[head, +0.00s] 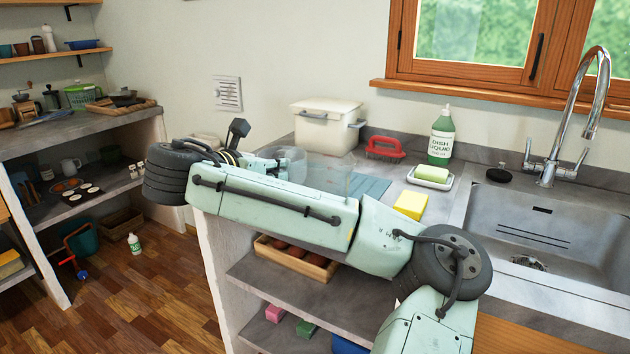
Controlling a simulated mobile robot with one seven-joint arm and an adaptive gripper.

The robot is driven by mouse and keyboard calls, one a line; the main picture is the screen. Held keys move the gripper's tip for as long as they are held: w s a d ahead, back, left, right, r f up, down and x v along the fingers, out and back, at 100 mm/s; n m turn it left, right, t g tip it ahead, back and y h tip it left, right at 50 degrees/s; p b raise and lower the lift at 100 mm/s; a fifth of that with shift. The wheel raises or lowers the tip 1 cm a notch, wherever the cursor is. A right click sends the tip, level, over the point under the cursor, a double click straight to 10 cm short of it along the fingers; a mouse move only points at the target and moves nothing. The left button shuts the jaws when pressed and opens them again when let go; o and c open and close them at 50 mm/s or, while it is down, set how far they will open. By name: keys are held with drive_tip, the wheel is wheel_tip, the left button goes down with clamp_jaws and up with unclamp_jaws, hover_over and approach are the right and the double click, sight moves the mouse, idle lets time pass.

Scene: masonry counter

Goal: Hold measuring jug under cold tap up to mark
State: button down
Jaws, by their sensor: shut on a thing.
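A clear, see-through measuring jug (326,172) shows behind my forearm, above the counter near the white lidded box. Its lower part is hidden by the arm, and I cannot read any mark or water level. My gripper (272,162) is at its left side, partly hidden behind my arm, and is shut on the jug. The chrome tap (594,92) arches over the steel sink (560,228) at the right, well apart from the jug. A lever shows on each side of its base. No water stream shows under the spout.
A black stopper (498,174) lies by the sink. A window sill (480,92) runs behind.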

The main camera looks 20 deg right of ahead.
drive_tip(key=shift+w+d, duration=0.15)
drive_tip(key=shift+w, duration=0.05)
drive_tip(key=shift+w+d+f+p, duration=0.4)
drive_tip(key=shift+w+d+f, duration=0.65)
drive_tip(key=shift+w, duration=1.3)
drive_tip(key=shift+w+d+f+p, duration=0.35)
drive_tip(key=shift+w+d+f, duration=0.25)
drive_tip(key=shift+w+d, duration=1.3)
drive_tip(key=shift+w+d+f+p, duration=0.4)
drive_tip(key=shift+w+d+f, duration=0.45)
drive_tip(key=shift+w, duration=1.9)
drive_tip(key=c, duration=1.8)
unclamp_jaws()
drive_tip(key=shift+o, duration=0.2)
